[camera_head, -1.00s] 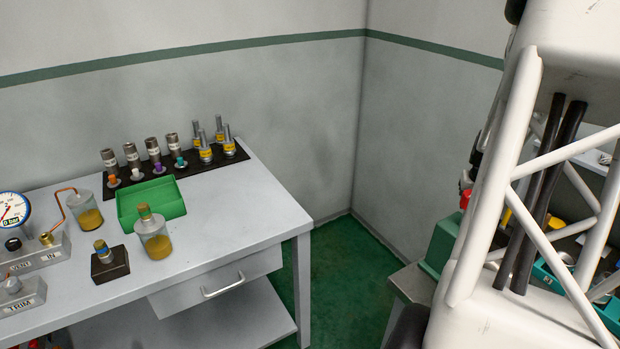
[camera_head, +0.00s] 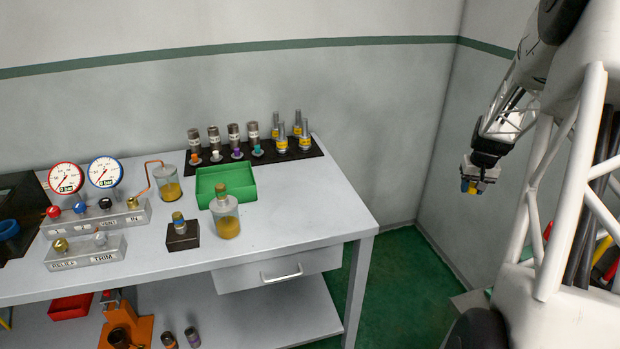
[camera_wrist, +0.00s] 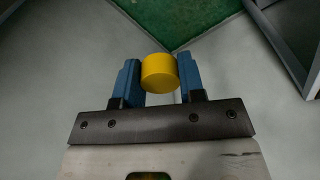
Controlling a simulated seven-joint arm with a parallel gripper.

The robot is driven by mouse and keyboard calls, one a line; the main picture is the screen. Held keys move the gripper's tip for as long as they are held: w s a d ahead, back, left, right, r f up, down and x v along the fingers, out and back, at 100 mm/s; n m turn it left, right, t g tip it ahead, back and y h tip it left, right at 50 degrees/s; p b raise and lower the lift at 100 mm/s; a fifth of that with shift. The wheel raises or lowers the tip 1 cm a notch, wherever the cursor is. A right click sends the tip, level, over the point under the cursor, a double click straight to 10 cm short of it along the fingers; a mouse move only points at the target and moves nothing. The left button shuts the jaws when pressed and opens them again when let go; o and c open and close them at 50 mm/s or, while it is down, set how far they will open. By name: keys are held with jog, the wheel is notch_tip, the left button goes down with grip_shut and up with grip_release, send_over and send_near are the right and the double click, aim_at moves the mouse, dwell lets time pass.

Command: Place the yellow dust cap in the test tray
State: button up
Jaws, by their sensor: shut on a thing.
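The yellow dust cap (camera_wrist: 159,73) is a short plain cylinder. In the wrist view it sits between the two blue fingers of my gripper (camera_head: 474,184), which is shut on it. In the head view the cap (camera_head: 469,187) is a small yellow patch at the fingertips, held in the air right of the bench. A green open tray (camera_head: 242,178), the only one on the bench that looks like the test tray, stands left of my gripper. Its visible floor looks empty, and a glass jar hides part of its front.
The jar (camera_head: 226,218) with amber liquid stands at the tray's front. A black rack (camera_head: 225,170) with fittings and coloured caps lies behind it. A dark block (camera_head: 182,236) and gauge manifold (camera_head: 95,222) are to the left. The bench's right part (camera_head: 320,205) is clear.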

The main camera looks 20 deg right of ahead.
jog(key=w+a+n, duration=0.3)
jog(key=w+a, duration=1.1)
jog(key=w, duration=0.3)
notch_tip(320, 180, up, 2)
jog(key=n+y, duration=0.1)
jog(key=n, duration=0.7)
send_over(226, 183)
jog(key=shift+s, duration=0.25)
jog(key=shift+f, duration=2.45)
jog(key=shift+f, duration=0.1)
jog(key=shift+f, duration=2.45)
